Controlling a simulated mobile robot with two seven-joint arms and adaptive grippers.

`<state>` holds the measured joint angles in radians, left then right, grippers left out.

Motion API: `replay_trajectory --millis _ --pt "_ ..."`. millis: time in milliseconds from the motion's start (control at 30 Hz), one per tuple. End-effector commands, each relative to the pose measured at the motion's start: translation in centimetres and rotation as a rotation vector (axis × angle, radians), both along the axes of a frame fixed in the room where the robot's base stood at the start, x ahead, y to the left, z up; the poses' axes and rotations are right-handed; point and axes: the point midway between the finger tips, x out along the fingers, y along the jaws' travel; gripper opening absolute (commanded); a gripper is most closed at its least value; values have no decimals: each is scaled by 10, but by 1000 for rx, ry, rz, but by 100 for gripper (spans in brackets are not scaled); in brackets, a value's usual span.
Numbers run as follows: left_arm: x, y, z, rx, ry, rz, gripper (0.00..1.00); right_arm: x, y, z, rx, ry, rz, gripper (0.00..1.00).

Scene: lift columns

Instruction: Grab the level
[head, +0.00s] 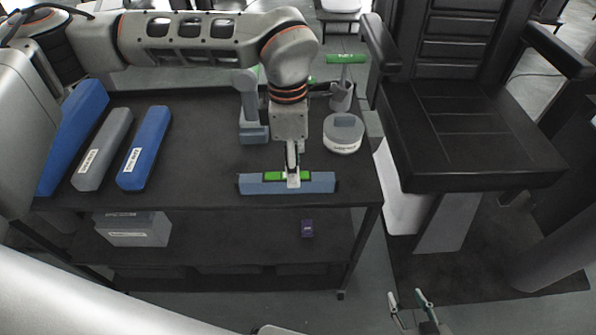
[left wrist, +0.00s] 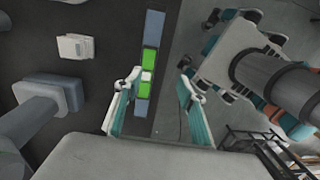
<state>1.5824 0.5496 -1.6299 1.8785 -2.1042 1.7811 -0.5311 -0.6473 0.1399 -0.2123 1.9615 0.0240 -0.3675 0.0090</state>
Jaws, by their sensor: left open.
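A long blue-grey bar (head: 322,183) with a bright green middle part, which I take as the level, lies along the black table's front edge. I cannot tell whether the green part and bar are one piece. In the left wrist view, the green part (left wrist: 150,60) has a pale patch and lies nearer the left finger. My left gripper (head: 293,181) is above the bar's middle, hiding some of it. In the left wrist view, its fingers (left wrist: 159,82) are apart and empty. My right gripper (head: 409,297) is open and empty, low at the bottom, away from the table.
The black table (head: 195,185) carries two blue blocks (head: 145,147) and a grey block (head: 102,149) at left. A round grey tin (head: 343,133) stands right of my arm. A black chair (head: 470,130) stands right of the table. A lower shelf (head: 235,235) holds boxes.

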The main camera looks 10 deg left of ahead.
Motion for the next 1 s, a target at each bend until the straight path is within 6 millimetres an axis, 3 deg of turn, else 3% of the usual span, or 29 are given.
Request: replay_trajectory --millis 167,467,700,1000 --pt "11 16 1 50 -33 14 40 0 0 0 0 0 0 40" --pt "11 18 -28 48 -32 15 40 -1 0 1 0 2 1 40" --pt "13 21 -62 46 -30 14 40 0 0 5 0 0 0 40" --pt "14 21 -72 46 -34 13 40 0 0 5 0 -1 0 40"
